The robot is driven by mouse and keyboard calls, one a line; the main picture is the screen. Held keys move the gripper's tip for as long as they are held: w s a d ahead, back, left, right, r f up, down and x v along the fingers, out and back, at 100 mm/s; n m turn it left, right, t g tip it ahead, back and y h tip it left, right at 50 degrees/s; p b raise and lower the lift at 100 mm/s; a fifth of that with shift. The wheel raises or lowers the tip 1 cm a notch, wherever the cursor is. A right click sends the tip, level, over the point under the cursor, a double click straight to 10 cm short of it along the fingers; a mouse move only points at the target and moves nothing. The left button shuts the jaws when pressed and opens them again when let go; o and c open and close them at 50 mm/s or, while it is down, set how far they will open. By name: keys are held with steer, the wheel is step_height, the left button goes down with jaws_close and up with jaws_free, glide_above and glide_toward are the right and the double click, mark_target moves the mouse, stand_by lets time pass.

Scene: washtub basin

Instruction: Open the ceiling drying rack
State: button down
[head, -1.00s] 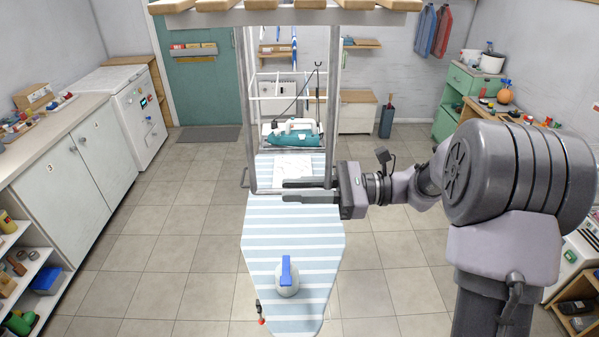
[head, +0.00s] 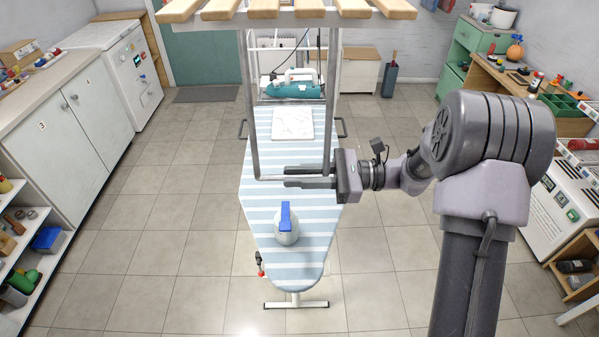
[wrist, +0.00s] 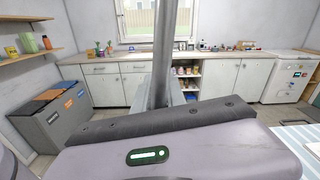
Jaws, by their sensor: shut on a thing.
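The ceiling drying rack (head: 264,8) shows at the top of the head view as a row of wooden slats. A grey metal U-shaped frame (head: 251,110) hangs from it over the ironing board. My gripper (head: 288,177) reaches in from the right at the frame's bottom bar. Its dark fingers are shut on that bar and hide most of it. In the wrist view a grey metal upright of the frame (wrist: 163,50) rises behind my gripper's housing. The fingertips cannot be made out there.
A striped ironing board (head: 265,215) stands below, with a blue-and-white spray bottle (head: 287,228), a white sheet (head: 292,123) and a teal iron (head: 292,89). White cabinets (head: 90,115) line the left. Tiled floor (head: 190,240) is clear on both sides of the board.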

steer(key=c, duration=1.8)
jaws_free()
steer(key=o, duration=0.3)
steer(key=shift+s+a, duration=0.15)
steer(key=shift+a, duration=0.1)
steer(key=shift+o, duration=0.2)
steer(key=shift+a, duration=0.15)
steer(key=shift+d, duration=0.2)
steer(key=d+p, duration=0.2)
steer(key=d, duration=1.5)
steer(key=shift+s+d, duration=0.2)
steer(key=shift+s, duration=0.05)
